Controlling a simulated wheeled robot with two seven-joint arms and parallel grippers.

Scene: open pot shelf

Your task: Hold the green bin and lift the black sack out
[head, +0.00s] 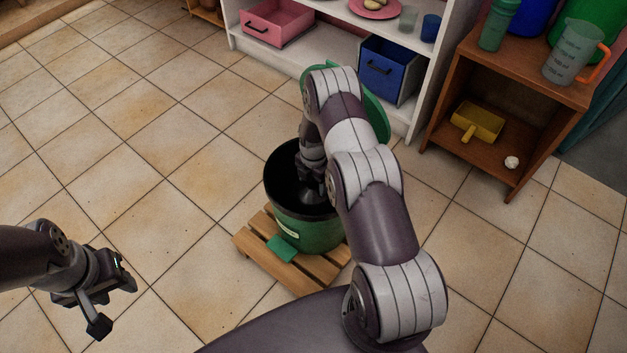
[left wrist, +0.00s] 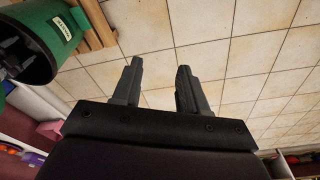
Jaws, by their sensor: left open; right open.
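The green bin (head: 312,233) stands upright with its round lid (head: 377,118) raised behind it. Its mouth shows dark inside; the black sack (head: 283,172) appears to line it, though sack and shadow are hard to tell apart. My right gripper (head: 312,190) reaches down into the bin's mouth, open, its fingers mostly hidden by dark surroundings and my arm. My left gripper (head: 115,306) is open and empty, well to the left of the bin. In the left wrist view, the open left fingers (left wrist: 160,68) have bare floor between them, and the bin (left wrist: 62,38) shows at upper left.
The bin stands on a wooden slatted platform (head: 256,243), with a green pedal (head: 283,249) at its front. Behind are a white shelf (head: 300,55) with a pink drawer (head: 275,22) and blue box (head: 388,70), and a wooden shelf (head: 465,160) at right. The tiled floor at left is clear.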

